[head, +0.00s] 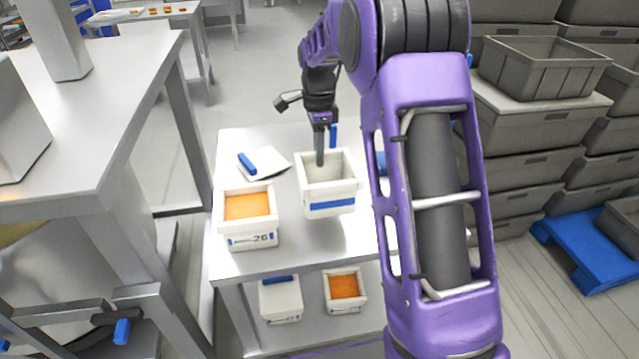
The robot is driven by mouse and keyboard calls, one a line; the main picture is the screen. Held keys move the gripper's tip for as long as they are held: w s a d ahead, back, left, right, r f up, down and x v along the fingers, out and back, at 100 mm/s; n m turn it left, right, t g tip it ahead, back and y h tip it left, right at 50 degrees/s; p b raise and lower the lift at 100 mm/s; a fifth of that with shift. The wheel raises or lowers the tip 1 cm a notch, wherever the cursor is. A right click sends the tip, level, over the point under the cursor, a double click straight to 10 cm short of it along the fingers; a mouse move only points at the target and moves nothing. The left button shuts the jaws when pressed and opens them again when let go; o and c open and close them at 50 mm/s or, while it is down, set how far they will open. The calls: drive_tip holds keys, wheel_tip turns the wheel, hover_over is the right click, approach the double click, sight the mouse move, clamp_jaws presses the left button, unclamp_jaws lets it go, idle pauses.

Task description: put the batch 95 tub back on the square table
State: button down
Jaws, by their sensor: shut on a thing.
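A white square tub (331,189) with a blue band on its front and an empty-looking inside is at the middle of the light grey table (245,145). My gripper (322,158) comes down from above at this tub's far rim and is shut on it. One finger shows inside the tub; the other is mostly hidden. I cannot tell whether the tub touches the table or hangs just above it. A second white tub (253,240), marked 26 and holding orange contents, stands to its left at the front. No 95 mark is readable.
A white sheet with a blue marker-like object (246,163) lies behind the 26 tub. The lower shelf holds a white tub (281,299) and an orange-filled tub (345,287). A steel bench (110,75) stands left; grey crates (540,65) are stacked right.

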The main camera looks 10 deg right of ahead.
sight(319, 174)
drive_tip(key=shift+f+b, duration=0.4)
drive_tip(key=shift+f, duration=2.75)
drive_tip(key=c, duration=0.8)
unclamp_jaws()
drive_tip(key=shift+f, duration=0.1)
drive_tip(key=shift+c, duration=0.2)
wheel_tip(319, 174, up, 12)
drive_tip(key=shift+r+p, duration=0.15)
drive_tip(key=shift+p, duration=0.75)
